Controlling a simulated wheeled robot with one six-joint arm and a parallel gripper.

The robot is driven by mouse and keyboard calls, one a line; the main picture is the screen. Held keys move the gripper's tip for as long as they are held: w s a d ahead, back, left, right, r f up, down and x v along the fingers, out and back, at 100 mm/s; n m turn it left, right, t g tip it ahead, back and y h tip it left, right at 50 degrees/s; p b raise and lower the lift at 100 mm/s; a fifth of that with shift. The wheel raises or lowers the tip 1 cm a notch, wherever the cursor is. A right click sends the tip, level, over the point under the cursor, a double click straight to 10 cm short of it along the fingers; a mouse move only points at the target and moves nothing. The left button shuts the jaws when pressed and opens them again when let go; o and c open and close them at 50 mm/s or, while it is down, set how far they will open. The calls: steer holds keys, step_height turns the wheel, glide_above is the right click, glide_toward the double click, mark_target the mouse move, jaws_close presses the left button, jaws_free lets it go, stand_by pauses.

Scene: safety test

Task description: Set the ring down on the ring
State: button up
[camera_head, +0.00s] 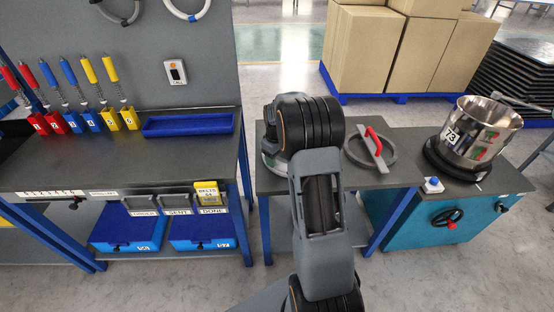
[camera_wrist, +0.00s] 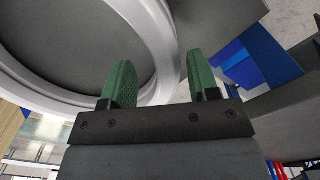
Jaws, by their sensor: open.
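In the head view a grey ring (camera_head: 388,166) lies flat on the middle table, with a red-handled bar (camera_head: 376,148) across it. Part of a pale round rim (camera_head: 267,164) shows at the left of my arm on the same table. In the wrist view a large pale grey ring (camera_wrist: 165,30) fills the upper left, close to my gripper (camera_wrist: 160,82). The green fingers stand apart, and the rim shows in the gap between them. I cannot tell whether they touch it. My arm hides the fingertips in the head view.
Two rings (camera_head: 188,17) hang on the board at the back left. A metal pot (camera_head: 478,128) stands on the right cabinet. The left bench holds several screwdrivers in coloured holders and a blue tray (camera_head: 188,125). Boxes (camera_head: 365,50) stand behind the middle table.

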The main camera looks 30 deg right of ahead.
step_height(320, 180, up, 20)
steer(key=p, duration=0.7)
steer(key=shift+f+p, duration=0.15)
steer(key=shift+p, duration=0.2)
stand_by(0.8)
steer(key=s+a+r+m+t+p, duration=0.1)
steer(key=s+a+r, duration=0.1)
steer(key=s+a, duration=0.6)
steer(key=s+a+r+m+t+p, duration=0.1)
steer(key=s+a+m+t, duration=0.1)
steer(key=s+a, duration=0.6)
steer(key=s, duration=0.6)
steer(key=shift+a+r+m+t+p, duration=0.3)
steer(key=shift+r+p, duration=0.05)
steer(key=shift+r, duration=0.05)
